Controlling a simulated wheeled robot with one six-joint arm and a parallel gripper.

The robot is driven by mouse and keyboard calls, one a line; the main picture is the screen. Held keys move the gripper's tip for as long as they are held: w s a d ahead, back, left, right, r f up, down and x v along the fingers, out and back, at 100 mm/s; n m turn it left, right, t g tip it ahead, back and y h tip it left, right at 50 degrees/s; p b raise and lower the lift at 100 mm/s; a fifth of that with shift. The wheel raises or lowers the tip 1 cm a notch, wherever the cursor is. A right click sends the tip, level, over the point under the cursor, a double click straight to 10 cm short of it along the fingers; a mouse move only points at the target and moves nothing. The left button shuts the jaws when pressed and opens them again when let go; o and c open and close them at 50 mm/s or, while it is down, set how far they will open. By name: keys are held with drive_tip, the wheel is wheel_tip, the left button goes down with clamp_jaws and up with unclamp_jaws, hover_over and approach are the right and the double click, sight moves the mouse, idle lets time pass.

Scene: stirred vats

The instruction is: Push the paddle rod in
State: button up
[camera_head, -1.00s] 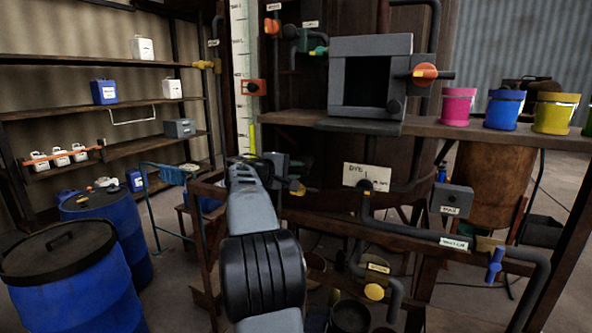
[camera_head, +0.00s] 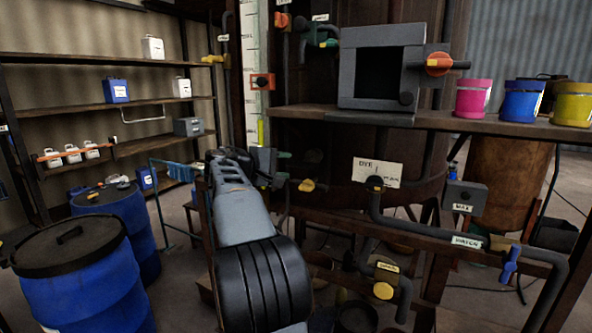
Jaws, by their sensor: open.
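I cannot single out the paddle rod for certain. A dark rod sticks out to the right of an orange knob (camera_head: 438,64) on the side of the grey open-fronted box (camera_head: 347,70); I cannot tell whether it is the paddle rod. My arm rises from the bottom centre. My gripper (camera_head: 268,168) is at its far end, left of the vat stand and below the shelf. It is open, seen from behind, with its fingertips mostly hidden. I see nothing held in it. Green and yellow handles (camera_head: 306,186) show just beyond it; contact cannot be judged.
Pink (camera_head: 473,98), blue (camera_head: 523,101) and yellow (camera_head: 572,104) buckets stand on the wooden shelf (camera_head: 430,119). Pipes and a blue valve (camera_head: 510,264) run low at right. Blue drums (camera_head: 85,285) stand at left. Some floor is free between drums and stand.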

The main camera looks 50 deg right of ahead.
drive_tip(key=v, duration=0.6)
drive_tip(key=shift+a+b, duration=0.2)
drive_tip(key=shift+b, duration=0.2)
drive_tip(key=shift+w, duration=0.1)
drive_tip(key=w+a+f+n+t+y, duration=0.1)
drive_tip(key=a+f+t+y, duration=0.2)
drive_tip(key=f, duration=0.5)
drive_tip(key=a+f+n+t+y, duration=0.1)
drive_tip(key=a+f+y, duration=0.35)
drive_tip(key=f, duration=0.45)
drive_tip(key=s+a+f+t+y, duration=0.1)
drive_tip(key=s+a+f+y, duration=0.1)
drive_tip(key=a, duration=0.6)
drive_tip(key=s+a+f+t+y, duration=0.1)
drive_tip(key=s+a+f+y, duration=0.2)
drive_tip(key=a, duration=0.6)
drive_tip(key=s+a+f+t+y, duration=0.2)
drive_tip(key=s+a+f, duration=0.4)
drive_tip(key=a, duration=0.3)
drive_tip(key=shift+s+y, duration=0.45)
drive_tip(key=shift+y, duration=0.1)
drive_tip(key=shift+c, duration=0.4)
